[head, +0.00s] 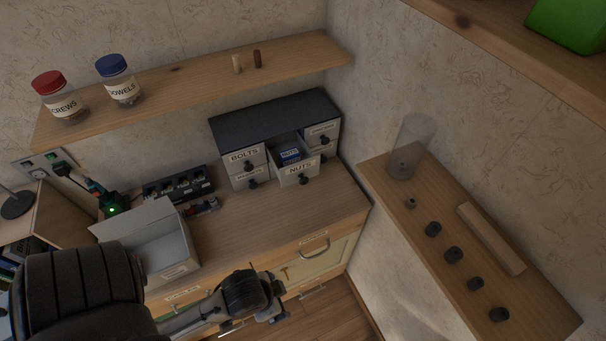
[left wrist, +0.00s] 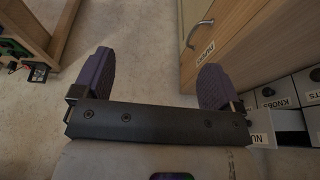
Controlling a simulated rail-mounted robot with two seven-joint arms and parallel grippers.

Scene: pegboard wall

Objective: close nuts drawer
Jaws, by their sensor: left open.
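The nuts drawer (head: 297,178) is pulled out of the dark-topped drawer cabinet (head: 270,121) on the bench. Its front has a NUTS label and a dark knob, and a small blue box lies inside it. Part of a drawer front starting "NU" (left wrist: 262,127) shows at the right of the left wrist view, sticking out from the others. My left gripper (head: 277,298) is in front of the bench, below and apart from the drawer. In the left wrist view its two purple-padded fingers (left wrist: 157,62) are wide apart with nothing between them. My right gripper is not in view.
An open grey box (head: 165,262) stands at the bench's left front, and a black charger rack (head: 178,185) behind it. A shelf with jars (head: 120,82) hangs above. A side shelf (head: 455,232) with pegs is at the right. The bench before the nuts drawer is clear.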

